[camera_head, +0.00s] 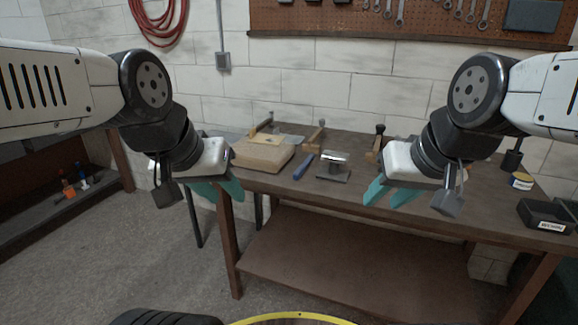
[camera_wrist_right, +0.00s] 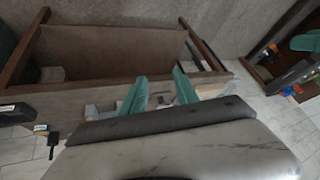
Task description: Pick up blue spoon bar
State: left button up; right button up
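A slim blue bar (camera_head: 303,166), which I take as the blue spoon bar, lies on the workbench (camera_head: 455,212) near its front edge, between a wooden block and a metal block on a dark plate. My left gripper (camera_head: 217,191) is open and empty, with teal fingers pointing down, left of the bar by the bench's left front corner. My right gripper (camera_head: 390,194) is open and empty, right of the bar near the front edge. Its parted fingers (camera_wrist_right: 160,90) also show in the right wrist view, where I cannot clearly make out the bar.
The pale wooden block (camera_head: 264,153) stands left of the bar, and the metal block (camera_head: 335,165) stands right. A labelled black box (camera_head: 545,214) and a small yellow-banded tin (camera_head: 521,181) are at the right. A lower shelf (camera_head: 340,250) lies beneath.

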aim_at(301, 170)
jog(key=i+u, duration=0.25)
jog(key=i, duration=0.25)
jog(key=i+l+u, duration=0.25)
jog(key=i, duration=0.2)
